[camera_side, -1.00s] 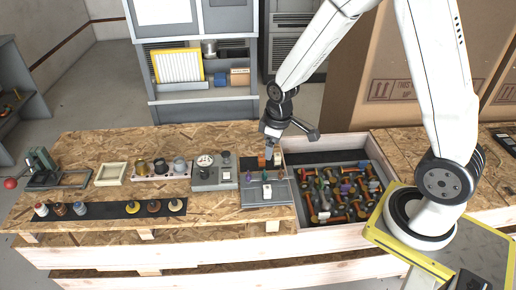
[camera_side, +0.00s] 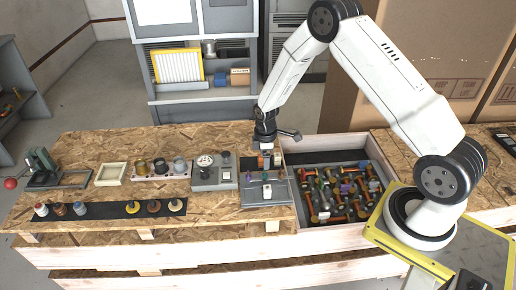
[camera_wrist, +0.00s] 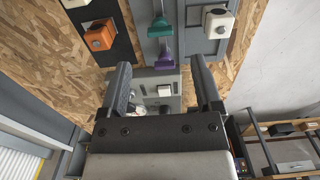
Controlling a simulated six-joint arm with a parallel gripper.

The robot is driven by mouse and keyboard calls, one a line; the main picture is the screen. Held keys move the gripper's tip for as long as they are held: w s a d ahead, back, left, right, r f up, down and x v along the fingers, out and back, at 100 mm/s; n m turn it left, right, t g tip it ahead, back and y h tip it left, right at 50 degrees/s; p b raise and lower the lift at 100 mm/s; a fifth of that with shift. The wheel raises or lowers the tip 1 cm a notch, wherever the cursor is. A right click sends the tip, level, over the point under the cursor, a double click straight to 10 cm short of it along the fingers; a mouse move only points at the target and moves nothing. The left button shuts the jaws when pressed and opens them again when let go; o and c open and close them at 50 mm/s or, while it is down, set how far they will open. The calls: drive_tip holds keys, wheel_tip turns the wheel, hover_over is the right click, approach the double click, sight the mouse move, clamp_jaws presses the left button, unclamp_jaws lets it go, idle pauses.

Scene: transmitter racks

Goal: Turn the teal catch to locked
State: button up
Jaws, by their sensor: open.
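The teal catch (camera_wrist: 159,26) stands on a grey strip at the top middle of the wrist view, ahead of my gripper and apart from it. A purple catch (camera_wrist: 165,61) sits below it on the same strip, closer to the space between my fingers. My gripper (camera_wrist: 163,88) is open and empty, with one finger on each side of the picture's middle. In the side view my gripper (camera_side: 266,152) points down over the back of the grey catch panel (camera_side: 256,202). The catches are too small there to read their positions.
An orange block (camera_wrist: 100,35) is left of the strip and a white block (camera_wrist: 217,22) right of it. A gauge box (camera_side: 214,178) stands left of the panel.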

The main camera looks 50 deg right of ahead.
sight(265, 173)
drive_tip(key=shift+f, duration=0.15)
drive_tip(key=shift+f, duration=3.75)
clamp_jaws()
